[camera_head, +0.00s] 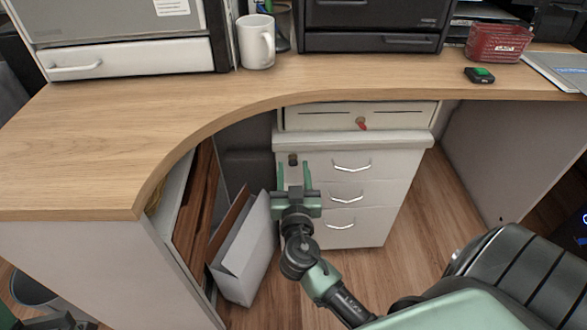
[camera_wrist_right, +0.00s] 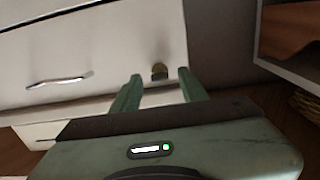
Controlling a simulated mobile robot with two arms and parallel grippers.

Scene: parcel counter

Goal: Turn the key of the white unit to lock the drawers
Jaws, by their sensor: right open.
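The white unit (camera_head: 400,165) is a pedestal with several drawers under the counter. Its small dark brass key (camera_head: 293,159) sits at the upper left of the front, left of the top handle. The key also shows in the right wrist view (camera_wrist_right: 159,72). My right gripper (camera_head: 294,172) is open and empty in front of the key. In the right wrist view its two green fingers (camera_wrist_right: 160,78) point at the unit, with the key between their tips. Contact cannot be told. A dark and green part at the bottom left edge may be my left gripper (camera_head: 60,321), mostly cut off.
A cash drawer (camera_head: 320,117) with a red key (camera_head: 361,123) sits just above the unit. A white open box (camera_head: 243,255) leans left of my right gripper. The wooden counter (camera_head: 130,120) overhangs. A black chair (camera_head: 500,270) stands at the lower right.

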